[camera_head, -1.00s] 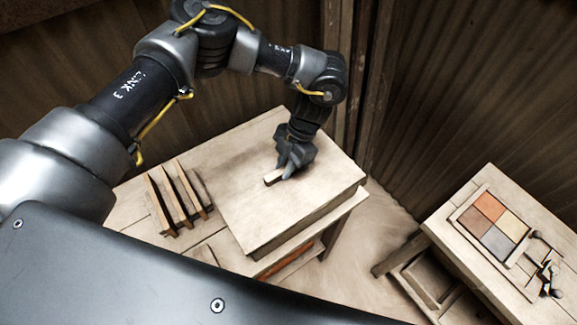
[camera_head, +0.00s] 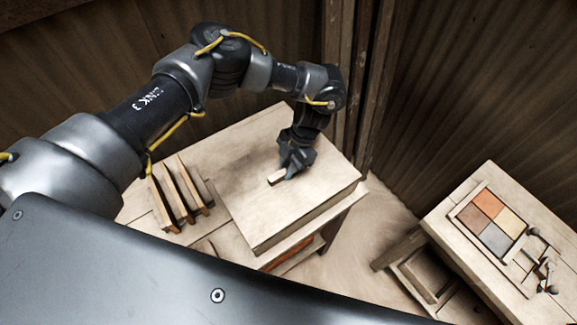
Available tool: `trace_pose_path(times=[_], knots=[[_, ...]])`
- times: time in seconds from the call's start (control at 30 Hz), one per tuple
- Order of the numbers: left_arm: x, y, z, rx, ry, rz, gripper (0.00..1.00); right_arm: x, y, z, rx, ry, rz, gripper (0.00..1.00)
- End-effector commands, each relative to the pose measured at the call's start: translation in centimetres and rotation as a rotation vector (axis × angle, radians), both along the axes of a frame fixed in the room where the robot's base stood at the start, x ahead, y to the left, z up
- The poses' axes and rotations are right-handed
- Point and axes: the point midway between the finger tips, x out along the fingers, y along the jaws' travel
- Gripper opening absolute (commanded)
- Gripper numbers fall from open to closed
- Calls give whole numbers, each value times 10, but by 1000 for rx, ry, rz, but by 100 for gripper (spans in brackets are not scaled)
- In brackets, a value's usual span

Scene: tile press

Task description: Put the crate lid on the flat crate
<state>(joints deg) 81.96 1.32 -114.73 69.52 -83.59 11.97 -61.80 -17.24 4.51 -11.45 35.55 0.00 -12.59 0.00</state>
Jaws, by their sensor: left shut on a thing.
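The crate lid (camera_head: 295,205) is a broad, pale wooden board with a small raised handle (camera_head: 276,179) on top. My left gripper (camera_head: 290,172) comes down from above and is shut on this handle. The lid looks about level over the right part of the wooden table. Below its near edge a strip of orange (camera_head: 293,257) shows inside a wooden frame. I cannot tell whether this is the flat crate, as the lid hides most of what lies under it. I cannot tell whether the lid rests on anything. My right gripper is not in view.
A wooden rack with upright slats (camera_head: 180,195) stands close left of the lid. A second table (camera_head: 455,228) at right holds a tray of coloured tiles (camera_head: 491,224) and a dark metal tool (camera_head: 543,265). Floor shows between the tables. Dark plank walls stand behind.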

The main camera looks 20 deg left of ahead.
Motion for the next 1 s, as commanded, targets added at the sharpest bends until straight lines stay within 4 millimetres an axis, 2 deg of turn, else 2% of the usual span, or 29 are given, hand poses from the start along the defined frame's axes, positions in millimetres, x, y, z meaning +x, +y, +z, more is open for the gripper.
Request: trace_pose_path(times=[0.43,0.47,0.6,0.87,1.0], knots=[[0,0,-12,0,0,1,0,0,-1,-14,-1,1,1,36],[0,0,-11,0,0,1,24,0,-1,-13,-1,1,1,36],[0,0,-10,0,0,1,41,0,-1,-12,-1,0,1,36],[0,0,-10,0,0,1,41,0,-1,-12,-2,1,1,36],[0,0,-1,0,0,1,41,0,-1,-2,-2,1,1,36]])
